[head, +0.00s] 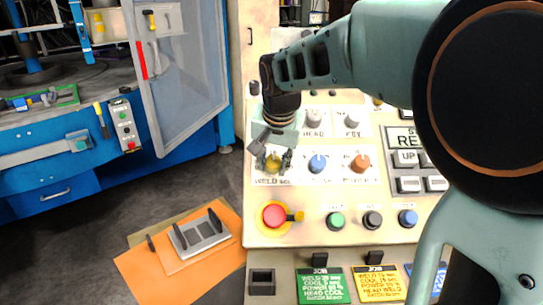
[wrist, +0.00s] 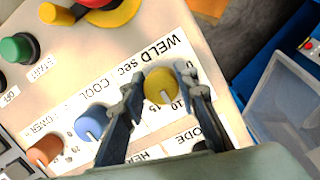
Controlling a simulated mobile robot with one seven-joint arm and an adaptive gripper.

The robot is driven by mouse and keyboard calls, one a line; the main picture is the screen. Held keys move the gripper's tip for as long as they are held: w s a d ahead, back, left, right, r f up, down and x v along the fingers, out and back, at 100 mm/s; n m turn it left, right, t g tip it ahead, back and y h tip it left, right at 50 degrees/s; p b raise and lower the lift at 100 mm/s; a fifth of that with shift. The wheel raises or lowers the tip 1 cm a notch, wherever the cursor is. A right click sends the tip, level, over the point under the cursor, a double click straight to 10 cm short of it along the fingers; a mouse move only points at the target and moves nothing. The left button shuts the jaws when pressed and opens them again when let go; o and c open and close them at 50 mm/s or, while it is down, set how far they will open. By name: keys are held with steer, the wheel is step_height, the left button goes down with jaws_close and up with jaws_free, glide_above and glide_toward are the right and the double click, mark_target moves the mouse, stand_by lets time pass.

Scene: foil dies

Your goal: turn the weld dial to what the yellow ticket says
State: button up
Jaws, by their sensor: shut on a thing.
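The weld dial (head: 272,164) is a yellow knob on the sloped cream panel, above the label "WELD sec". In the wrist view the yellow knob (wrist: 160,86) sits between my two dark fingers, with scale figures such as 10 and 15 beside it. My gripper (head: 274,158) is shut on the knob, and it also shows in the wrist view (wrist: 161,92). The knob's exact setting is too small to read surely. The yellow ticket (head: 378,285) hangs below the panel under a black clip; its weld line seems to read 12 sec, but the print is blurred.
A blue knob (head: 317,163) and an orange knob (head: 361,163) stand right of the dial. A red stop button (head: 274,216) is below it. A green ticket (head: 323,287) hangs left of the yellow one. My arm covers the upper right.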

steer(key=shift+c, duration=0.2)
steer(key=m+b, duration=0.2)
steer(key=m, duration=0.2)
steer(key=shift+a+y, duration=0.1)
steer(key=shift+y, duration=0.3)
steer(key=shift+m+t+y+b, duration=0.35)
steer(key=shift+m+b, duration=0.45)
steer(key=shift+m, duration=1.2)
steer(key=shift+w, duration=0.1)
steer(key=o, duration=1.2)
steer(key=shift+c, duration=0.2)
steer(key=shift+r, duration=0.1)
